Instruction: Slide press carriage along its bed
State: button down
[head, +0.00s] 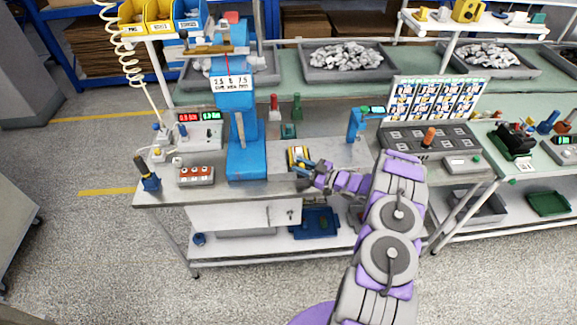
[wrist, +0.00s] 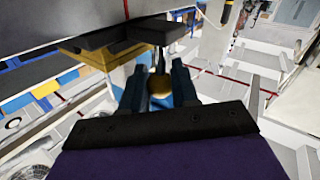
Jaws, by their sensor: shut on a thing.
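The blue press (head: 246,150) stands upright on the grey workbench. A small yellow and black block (head: 298,156), which looks like the press carriage, sits just right of the press base. In the wrist view the carriage (wrist: 95,54) shows as a dark top over a yellow side. A dark stem with a round yellowish knob (wrist: 158,84) comes from it toward me. My gripper (head: 305,169) is at the carriage's near right side. In the wrist view my gripper (wrist: 160,88) has its blue fingers shut on the knob. The carriage's bed cannot be made out clearly.
A blue stand (head: 357,124) and a sloped panel (head: 430,138) stand to the right. Red and green pieces (head: 297,107) stand behind. The bench front (head: 270,192) is clear.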

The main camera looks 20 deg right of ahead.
jog(key=shift+s+d, duration=0.2)
jog(key=shift+d, duration=0.45)
jog(key=c, duration=1.2)
grip_release()
jog(key=v, duration=1.7)
jog(key=shift+d+f+p, duration=0.15)
jog(key=shift+d+p, duration=0.1)
jog(key=shift+p, duration=0.15)
